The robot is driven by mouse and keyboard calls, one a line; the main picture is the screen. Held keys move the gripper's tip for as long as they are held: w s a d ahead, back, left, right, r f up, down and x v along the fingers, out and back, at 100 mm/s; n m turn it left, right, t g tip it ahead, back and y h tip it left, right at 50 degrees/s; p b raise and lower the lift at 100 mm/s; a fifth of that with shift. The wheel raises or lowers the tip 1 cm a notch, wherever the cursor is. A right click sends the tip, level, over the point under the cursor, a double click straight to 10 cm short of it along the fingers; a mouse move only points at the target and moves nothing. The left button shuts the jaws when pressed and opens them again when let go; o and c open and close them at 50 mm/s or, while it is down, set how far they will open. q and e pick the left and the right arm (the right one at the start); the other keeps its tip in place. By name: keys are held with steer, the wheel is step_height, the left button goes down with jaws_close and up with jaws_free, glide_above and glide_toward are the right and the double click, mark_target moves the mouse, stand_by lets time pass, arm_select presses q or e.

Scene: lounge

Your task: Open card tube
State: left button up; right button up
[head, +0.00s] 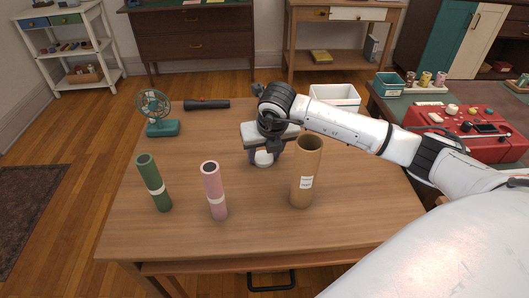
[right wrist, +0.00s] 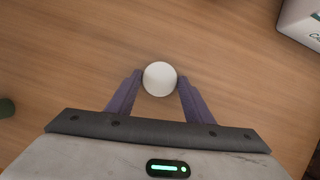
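The brown card tube (head: 304,180) stands upright near the right front of the table, with a white label on its side. Its top looks open and hollow. A white round cap (head: 263,159) is just behind and left of it; it also shows in the right wrist view (right wrist: 160,79). My right gripper (head: 265,155) points down, its purple fingers touching the cap on both sides; the fingertips also show in the right wrist view (right wrist: 160,77). I cannot tell whether the cap rests on the table. My left gripper is not in view.
A green tube (head: 155,185) and a pink tube (head: 214,193) stand upright at the front left of the table (head: 255,236). A teal fan (head: 160,115), a black flashlight (head: 206,104) and a white bin (head: 335,96) are farther back. A red case (head: 470,130) is at right.

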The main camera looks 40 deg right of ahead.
steer(key=shift+o, duration=1.2)
steer(key=shift+r, duration=0.15)
steer(key=p+v, duration=0.1)
steer(key=v, duration=1.1)
